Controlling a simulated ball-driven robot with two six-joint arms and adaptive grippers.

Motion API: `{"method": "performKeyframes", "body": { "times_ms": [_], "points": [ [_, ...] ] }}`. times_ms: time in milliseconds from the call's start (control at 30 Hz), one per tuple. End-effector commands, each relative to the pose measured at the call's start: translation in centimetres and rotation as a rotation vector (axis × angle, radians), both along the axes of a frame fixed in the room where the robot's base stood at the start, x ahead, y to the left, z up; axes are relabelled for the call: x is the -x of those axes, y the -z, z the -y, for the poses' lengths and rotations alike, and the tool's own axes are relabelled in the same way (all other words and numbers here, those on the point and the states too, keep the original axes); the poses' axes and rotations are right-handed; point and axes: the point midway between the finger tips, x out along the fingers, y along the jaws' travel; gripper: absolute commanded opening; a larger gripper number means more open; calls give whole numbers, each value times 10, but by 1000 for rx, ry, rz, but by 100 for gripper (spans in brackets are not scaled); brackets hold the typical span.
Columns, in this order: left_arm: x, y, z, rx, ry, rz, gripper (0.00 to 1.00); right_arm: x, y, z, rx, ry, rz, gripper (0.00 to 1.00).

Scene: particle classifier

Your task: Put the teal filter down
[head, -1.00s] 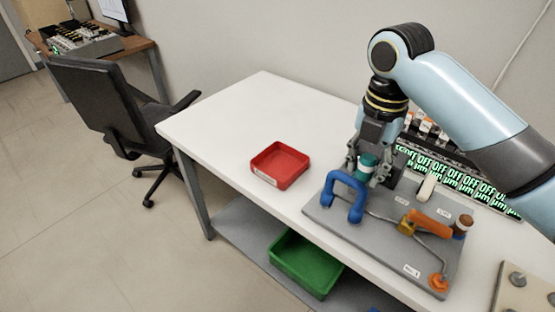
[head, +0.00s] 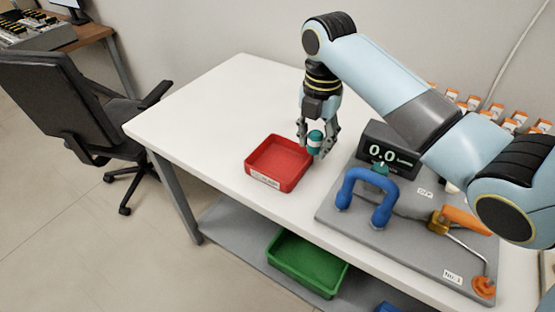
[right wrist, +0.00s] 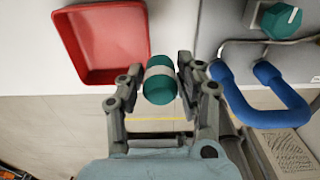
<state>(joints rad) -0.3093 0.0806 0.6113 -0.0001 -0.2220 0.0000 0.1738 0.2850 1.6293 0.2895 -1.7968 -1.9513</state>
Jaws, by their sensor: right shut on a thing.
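The teal filter (head: 315,142), a small teal cylinder with a pale band, is held between the fingers of my right gripper (head: 317,150). In the right wrist view the filter (right wrist: 160,80) sits between the two fingertips (right wrist: 161,88). The gripper is just right of the red tray (head: 262,183) on the white table (head: 215,105). The red tray also shows at the upper left of the right wrist view (right wrist: 68,42) and looks empty. I cannot tell exactly how high the filter is above the table. My left gripper is not seen.
A grey board (head: 345,229) to the right carries a blue handle (head: 350,182), an orange handle (head: 465,219) and a teal knob (right wrist: 281,21). A dark display (head: 372,140) reading 0.0 stands behind it. A green tray (head: 300,269) is on the lower shelf. The table's left part is clear.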

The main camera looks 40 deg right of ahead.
Motion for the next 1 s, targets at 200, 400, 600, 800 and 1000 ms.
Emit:
{"method": "performKeyframes", "body": {
  "times_ms": [200,400,600,800,1000],
  "points": [
    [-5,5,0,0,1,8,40,-49,32,-26,-3,-1,-2,4],
    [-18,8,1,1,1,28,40,-72,48,-37,0,-2,-1,4],
    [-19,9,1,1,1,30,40,-73,70,-38,1,-2,-5,4],
    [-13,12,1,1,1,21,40,-74,89,-38,1,-2,-1,4],
    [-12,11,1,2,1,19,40,-74,89,-37,1,-2,0,4]
  ]
}}
